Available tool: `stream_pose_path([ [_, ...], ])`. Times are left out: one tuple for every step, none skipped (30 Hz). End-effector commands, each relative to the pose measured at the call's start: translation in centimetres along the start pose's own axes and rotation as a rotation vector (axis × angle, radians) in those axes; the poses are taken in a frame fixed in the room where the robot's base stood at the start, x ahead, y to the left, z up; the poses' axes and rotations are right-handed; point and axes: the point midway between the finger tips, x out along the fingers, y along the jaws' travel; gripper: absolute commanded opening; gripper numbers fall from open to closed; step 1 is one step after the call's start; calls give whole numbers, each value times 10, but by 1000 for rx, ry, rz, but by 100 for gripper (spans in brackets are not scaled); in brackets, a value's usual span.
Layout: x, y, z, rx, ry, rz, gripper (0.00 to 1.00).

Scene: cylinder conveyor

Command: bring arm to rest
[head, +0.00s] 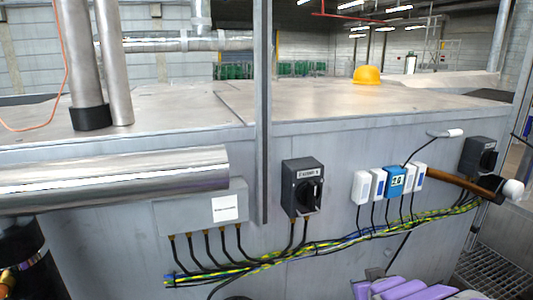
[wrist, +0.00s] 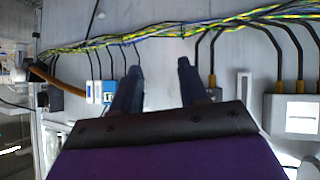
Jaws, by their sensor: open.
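My gripper (wrist: 158,66) shows in the wrist view with its two dark fingers apart and nothing between them. Its purple body fills the bottom of that view. The fingers point toward a grey metal panel with cables, which appears upside down there. I cannot tell the exact gap between the fingertips and the panel. In the head view, purple parts that look like my arm show at the bottom edge, right of centre. The fingers cannot be made out in the head view.
The grey metal housing (head: 120,235) carries a dark rotary switch (head: 303,188), several small white and blue boxes (head: 395,183), and a yellow-green cable bundle (head: 330,246). A thick metal pipe (head: 110,178) juts in at left. A yellow hard hat (head: 367,75) lies on top. Grating (head: 495,272) is at lower right.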

Motion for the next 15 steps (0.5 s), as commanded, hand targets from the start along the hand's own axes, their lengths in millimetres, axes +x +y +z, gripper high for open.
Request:
stream_pose_path([
  [-8,-2,13,2,-65,15,44],
  [-13,-3,22,7,-108,24,44],
  [-21,-5,34,12,-167,34,44],
  [-27,-7,45,18,-214,40,44],
  [-34,-10,55,23,-260,44,44],
  [-43,-13,68,30,-321,47,44],
  [-51,-16,78,34,-367,48,44],
  [-60,-20,88,40,-414,48,44],
  [-71,-26,101,47,-473,44,44],
  [-80,-30,110,52,-516,40,44],
  [-90,-35,120,56,-565,33,44],
  [-104,-42,132,63,-627,22,44],
  [-114,-48,141,68,-670,12,44],
  [-125,-54,150,71,-715,1,44],
  [-139,-62,160,75,-771,-15,44],
])
